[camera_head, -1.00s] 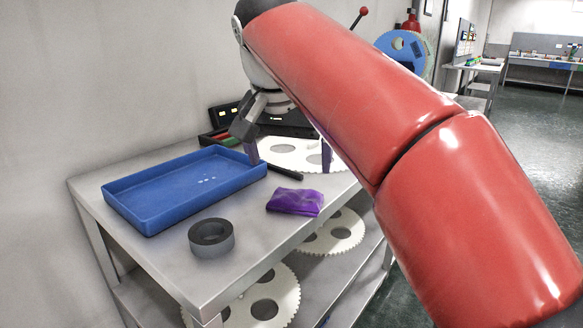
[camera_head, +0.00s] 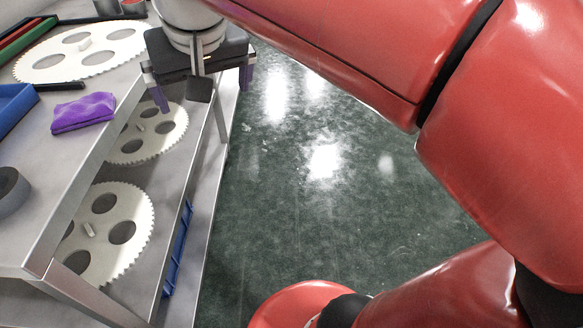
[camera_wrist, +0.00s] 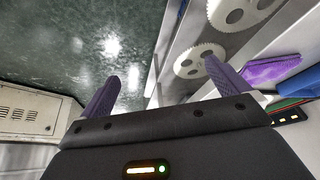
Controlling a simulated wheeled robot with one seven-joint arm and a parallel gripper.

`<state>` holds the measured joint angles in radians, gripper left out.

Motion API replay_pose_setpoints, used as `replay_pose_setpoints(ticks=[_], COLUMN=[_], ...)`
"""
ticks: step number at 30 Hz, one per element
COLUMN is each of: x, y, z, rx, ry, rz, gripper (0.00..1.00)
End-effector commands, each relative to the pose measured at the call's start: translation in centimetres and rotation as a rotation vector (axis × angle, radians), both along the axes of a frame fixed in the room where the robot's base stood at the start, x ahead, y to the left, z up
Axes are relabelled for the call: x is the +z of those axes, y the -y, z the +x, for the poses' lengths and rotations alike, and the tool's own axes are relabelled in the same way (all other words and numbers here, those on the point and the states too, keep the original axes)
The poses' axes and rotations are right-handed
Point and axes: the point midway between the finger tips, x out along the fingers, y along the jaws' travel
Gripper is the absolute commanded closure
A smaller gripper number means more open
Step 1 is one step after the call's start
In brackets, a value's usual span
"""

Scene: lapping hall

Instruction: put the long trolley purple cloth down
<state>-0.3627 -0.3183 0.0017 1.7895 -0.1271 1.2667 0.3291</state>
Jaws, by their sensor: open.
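The purple cloth (camera_head: 83,112) lies folded on the top shelf of the long trolley (camera_head: 62,205), near its right edge in the head view. It also shows at the right in the wrist view (camera_wrist: 268,70). My gripper (camera_head: 203,98) is open and empty, with its purple fingers spread. It hangs beyond the trolley's right edge, to the right of the cloth and apart from it.
On the top shelf are a blue tray (camera_head: 12,104), a dark ring (camera_head: 10,190), a black bar (camera_head: 60,86) and a large pale gear (camera_head: 82,50). More gears (camera_head: 112,228) lie on the shelf below. The green floor (camera_head: 310,180) right of the trolley is clear.

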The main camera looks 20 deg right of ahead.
Motion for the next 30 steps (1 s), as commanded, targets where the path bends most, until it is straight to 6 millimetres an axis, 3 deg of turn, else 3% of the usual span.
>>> replay_pose_setpoints(ticks=[1, 6, 12, 16, 30], x=[-2.1, -9.2, -14.7, -15.8, -15.8], y=[2.4, 7.3, 9.5, 9.8, 9.8], z=[-1.8, -6.8, -10.4, -11.0, -11.0], rx=[-0.015, -0.032, -0.049, -0.052, -0.050], ry=[0.007, 0.040, 0.066, 0.071, 0.069], rz=[0.002, 0.003, -0.002, -0.005, -0.005], gripper=[0.00, 0.00, 0.00, 0.00, 0.00])
